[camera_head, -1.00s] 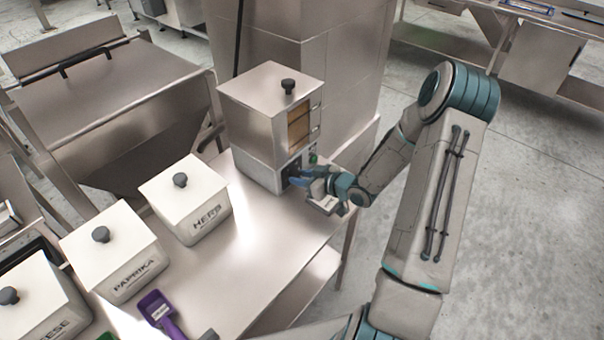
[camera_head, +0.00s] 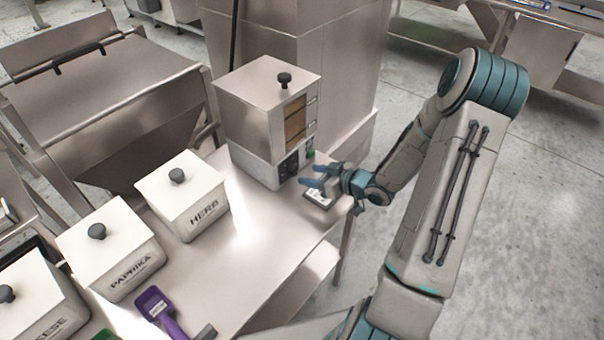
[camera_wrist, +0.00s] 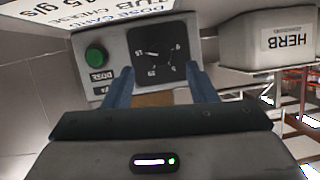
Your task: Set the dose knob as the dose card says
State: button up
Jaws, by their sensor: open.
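The dose dispenser (camera_head: 262,127) is a steel box with a black knob on its lid. Its black dial plate (camera_head: 288,165) is on the lower front. In the wrist view, upside down, the dial plate (camera_wrist: 172,42) shows small numbers and a dark dose knob (camera_wrist: 162,50) with a white line toward the left; the exact setting is unclear. The dose card (camera_wrist: 100,12) is partly cut off and reads cheese and "15 g/s"; it lies on the table (camera_head: 318,197). My gripper (camera_head: 313,176) is open and empty, apart from the dial, its blue fingers (camera_wrist: 161,78) facing it.
A green button (camera_wrist: 95,55) sits beside the dial above a "DOSE" label. White tubs marked herb (camera_head: 183,199), paprika (camera_head: 112,250) and cheese (camera_head: 38,305) stand left. A purple scoop (camera_head: 157,310) lies in front. The table middle (camera_head: 235,255) is clear.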

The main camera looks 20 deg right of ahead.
jog(key=v, duration=0.8)
jog(key=shift+s, duration=0.15)
jog(key=d+r+m+g+h, duration=0.3)
jog(key=r+m+h, duration=0.1)
jog(key=r+h, duration=0.65)
jog(key=s+a+r+m+g+y, duration=0.1)
jog(key=s+a+r+g, duration=0.1)
jog(key=s+a, duration=0.4)
jog(key=s+a+r+m+g, duration=0.2)
jog(key=s+a+r, duration=0.2)
jog(key=s, duration=0.8)
jog(key=shift+a+r+y, duration=0.15)
jog(key=shift+a+y, duration=0.2)
jog(key=shift+a, duration=0.7)
jog(key=shift+s, duration=0.1)
